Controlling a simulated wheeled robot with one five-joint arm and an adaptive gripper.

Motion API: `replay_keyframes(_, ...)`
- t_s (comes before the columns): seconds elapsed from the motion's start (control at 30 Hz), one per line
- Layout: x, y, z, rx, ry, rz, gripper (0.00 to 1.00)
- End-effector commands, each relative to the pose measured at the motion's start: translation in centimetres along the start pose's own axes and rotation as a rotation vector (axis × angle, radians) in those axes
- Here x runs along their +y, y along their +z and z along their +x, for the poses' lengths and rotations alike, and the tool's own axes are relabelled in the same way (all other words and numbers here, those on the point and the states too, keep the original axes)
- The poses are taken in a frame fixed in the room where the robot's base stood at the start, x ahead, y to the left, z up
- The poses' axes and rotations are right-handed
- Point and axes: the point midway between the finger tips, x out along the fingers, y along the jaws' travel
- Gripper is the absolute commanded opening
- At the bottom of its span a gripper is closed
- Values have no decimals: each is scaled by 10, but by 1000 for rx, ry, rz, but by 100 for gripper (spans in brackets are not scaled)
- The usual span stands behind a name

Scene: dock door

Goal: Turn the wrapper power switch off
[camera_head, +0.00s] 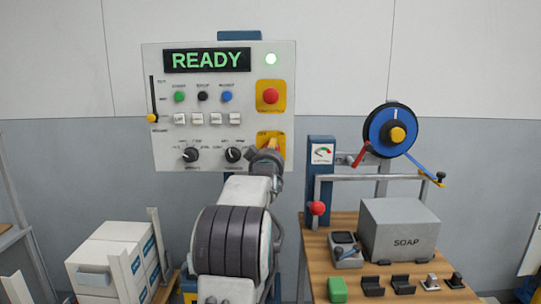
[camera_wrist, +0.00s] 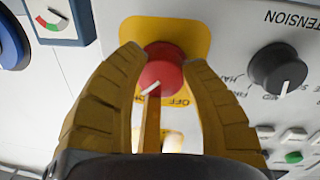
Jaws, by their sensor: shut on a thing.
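The wrapper power switch is a red rotary knob (camera_wrist: 163,74) with a white pointer line, on a yellow plate (camera_wrist: 139,29) in the wrist view. The pointer line points down and left in that view. An upside-down OFF label is printed just below and right of the knob. My gripper (camera_wrist: 160,62) has one yellow finger on each side of the knob and is shut on it. In the head view my gripper (camera_head: 267,156) covers most of the switch; part of its yellow plate (camera_head: 272,135) shows at the panel's lower right.
A wooden bench (camera_head: 314,247) with a soap box (camera_head: 399,231) stands right; white boxes (camera_head: 105,254) stand left.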

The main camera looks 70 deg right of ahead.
Motion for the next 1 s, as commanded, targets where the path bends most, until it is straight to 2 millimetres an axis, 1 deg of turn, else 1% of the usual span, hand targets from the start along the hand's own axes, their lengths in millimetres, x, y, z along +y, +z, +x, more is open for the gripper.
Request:
replay_keyframes(0.03, -1, 4, 0, -2, 0, -8, 9)
replay_keyframes(0.27, -2, 8, 0, 8, 4, -95, 9)
replay_keyframes(0.8, -2, 6, 1, 32, 20, -456, 8)
replay_keyframes(1.0, -2, 5, 1, 38, 25, -563, 8)
